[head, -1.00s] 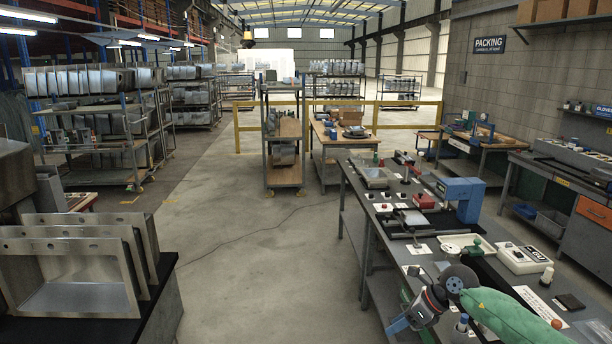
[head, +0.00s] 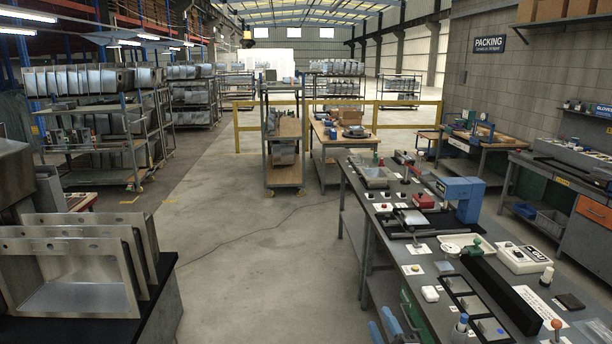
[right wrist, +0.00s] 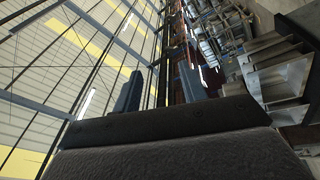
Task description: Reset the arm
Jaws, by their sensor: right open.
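My right gripper (head: 395,328) shows at the bottom edge of the head view, beside the near left edge of the grey workbench (head: 425,262). Only its blue-grey fingers show there, and the rest of the arm is out of the picture. In the right wrist view both fingers of my right gripper (right wrist: 160,88) stand apart with nothing between them. That view is tilted and looks past the fingers to the roof and the racks. My left gripper is not in view.
The bench holds a blue device (head: 463,198), a white box (head: 520,258), a long black bar (head: 502,294) and a dark tray with several pockets (head: 456,284). Steel sinks (head: 75,275) stand on a black surface at left. The floor (head: 265,255) between is clear.

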